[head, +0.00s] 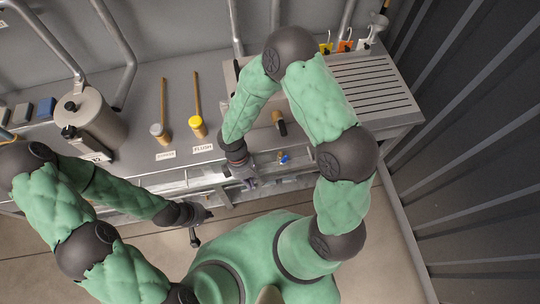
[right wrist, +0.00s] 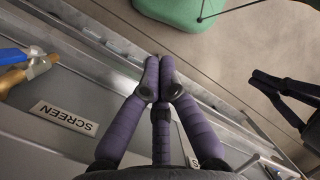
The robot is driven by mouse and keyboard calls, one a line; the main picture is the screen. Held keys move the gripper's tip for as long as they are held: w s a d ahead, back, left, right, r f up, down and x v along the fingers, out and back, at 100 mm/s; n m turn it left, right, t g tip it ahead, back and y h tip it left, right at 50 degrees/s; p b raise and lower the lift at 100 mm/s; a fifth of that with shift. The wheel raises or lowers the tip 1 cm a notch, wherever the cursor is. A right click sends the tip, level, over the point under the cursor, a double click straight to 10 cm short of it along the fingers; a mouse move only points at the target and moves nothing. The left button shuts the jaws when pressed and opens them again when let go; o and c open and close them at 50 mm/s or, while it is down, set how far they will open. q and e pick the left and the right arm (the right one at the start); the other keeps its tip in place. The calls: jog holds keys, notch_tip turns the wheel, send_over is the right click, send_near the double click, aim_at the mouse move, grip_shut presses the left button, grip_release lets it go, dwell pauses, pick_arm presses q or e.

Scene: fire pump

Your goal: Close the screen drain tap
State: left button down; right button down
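The tap with a blue lever (head: 283,158) sits at the front edge of the counter, right of my right gripper. In the right wrist view its blue lever (right wrist: 14,56) and brass body (right wrist: 30,72) show at the left edge, partly cut off. The SCREEN label (right wrist: 66,117) lies near it, upside down. My right gripper (head: 250,183) is at the counter's front edge; its purple fingers (right wrist: 159,66) meet at the tips, shut and empty, apart from the tap. My left gripper (head: 196,236) hangs in front of the counter, too small to tell its opening.
Yellow-capped (head: 198,126) and grey-capped (head: 159,133) handles stand on the counter, the former by a FLUSH label. A metal cylinder (head: 94,122) stands at left. A rail (right wrist: 105,48) runs along the front edge. A dark ribbed wall (head: 475,150) closes the right side.

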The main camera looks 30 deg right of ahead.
jog(key=w+d+r+n+t+h, duration=0.1)
jog(key=w+d+r+n+h, duration=0.1)
jog(key=w+r, duration=0.1)
jog(key=w+d+r+n+t+h+p, duration=0.1)
jog(key=w+r+n+h, duration=0.1)
jog(key=r, duration=0.4)
jog(key=shift+w+d+r+n+h, duration=0.25)
jog(key=shift+w+d+n+h, duration=0.15)
jog(key=shift+w+h, duration=0.4)
jog(key=b, duration=0.3)
send_near(281, 162)
notch_tip(281, 162, down, 4)
jog(key=shift+s+d, duration=0.25)
jog(key=shift+d, duration=0.4)
jog(key=shift+s+d, duration=0.25)
jog(key=shift+d, duration=0.45)
